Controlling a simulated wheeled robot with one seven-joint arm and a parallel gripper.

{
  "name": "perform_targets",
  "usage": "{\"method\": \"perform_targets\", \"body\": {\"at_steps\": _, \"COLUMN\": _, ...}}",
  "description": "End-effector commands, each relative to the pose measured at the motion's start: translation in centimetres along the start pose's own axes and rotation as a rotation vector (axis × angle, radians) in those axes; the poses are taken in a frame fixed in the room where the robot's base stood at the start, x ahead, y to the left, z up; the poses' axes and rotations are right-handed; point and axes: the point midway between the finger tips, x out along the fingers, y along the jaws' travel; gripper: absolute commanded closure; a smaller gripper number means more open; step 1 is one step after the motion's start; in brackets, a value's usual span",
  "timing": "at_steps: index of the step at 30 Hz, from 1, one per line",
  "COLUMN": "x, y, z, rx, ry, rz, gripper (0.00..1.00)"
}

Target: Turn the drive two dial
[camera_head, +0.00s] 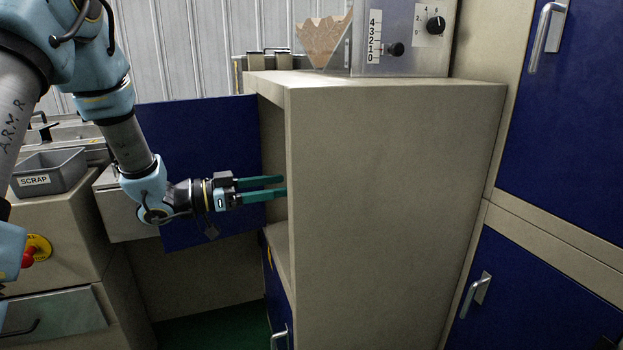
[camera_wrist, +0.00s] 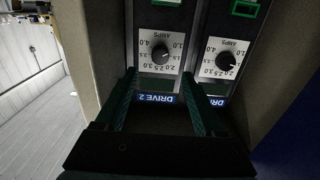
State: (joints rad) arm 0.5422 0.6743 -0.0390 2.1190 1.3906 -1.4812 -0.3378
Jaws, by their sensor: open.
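The drive two dial (camera_wrist: 161,53) is a small black knob on a white amps scale in the wrist view, above a blue label (camera_wrist: 153,98) reading DRIVE 2, which appears upside down. My gripper (camera_wrist: 165,83) is open and empty, its two green fingers pointing toward the drive panel. The dial shows beyond the fingertips, nearer the left finger, and looks apart from them. In the head view my gripper (camera_head: 283,186) reaches into the open side of a beige cabinet (camera_head: 390,190). The dial is hidden there by the cabinet wall.
A similar dial (camera_wrist: 227,61) sits just right of the drive two dial. A blue cabinet door (camera_head: 200,140) stands open behind my arm. A grey SCRAP bin (camera_head: 50,170) and a red button (camera_head: 30,256) are at the left. The cabinet's walls closely flank the gripper.

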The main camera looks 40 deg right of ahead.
Motion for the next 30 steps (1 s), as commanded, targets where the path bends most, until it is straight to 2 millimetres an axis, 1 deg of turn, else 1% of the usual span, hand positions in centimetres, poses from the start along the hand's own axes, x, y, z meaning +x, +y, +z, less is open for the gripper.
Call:
{"method": "perform_targets", "body": {"at_steps": 1, "x": 1.1, "y": 0.1, "z": -0.1, "rx": 0.0, "ry": 0.001, "rz": 0.004, "gripper": 0.29}}
{"method": "perform_targets", "body": {"at_steps": 6, "x": 4.3, "y": 0.1, "z": -0.1, "rx": 0.0, "ry": 0.0, "rz": 0.003, "gripper": 0.29}}
{"method": "perform_targets", "body": {"at_steps": 12, "x": 7.1, "y": 0.0, "z": -0.1, "rx": -0.001, "ry": -0.001, "rz": 0.001, "gripper": 0.29}}
{"method": "perform_targets", "body": {"at_steps": 18, "x": 8.1, "y": 0.0, "z": 0.0, "rx": 0.0, "ry": 0.0, "rz": -0.001, "gripper": 0.29}}
{"method": "perform_targets", "body": {"at_steps": 25, "x": 8.2, "y": 0.0, "z": 0.0, "rx": 0.0, "ry": 0.0, "rz": -0.001, "gripper": 0.29}}
{"method": "perform_targets", "body": {"at_steps": 26, "x": 8.2, "y": 0.0, "z": 0.0, "rx": 0.0, "ry": 0.0, "rz": -0.001, "gripper": 0.3}}
{"method": "perform_targets", "body": {"at_steps": 30, "x": 8.2, "y": 0.0, "z": 0.0, "rx": 0.0, "ry": 0.0, "rz": -0.001, "gripper": 0.46}}
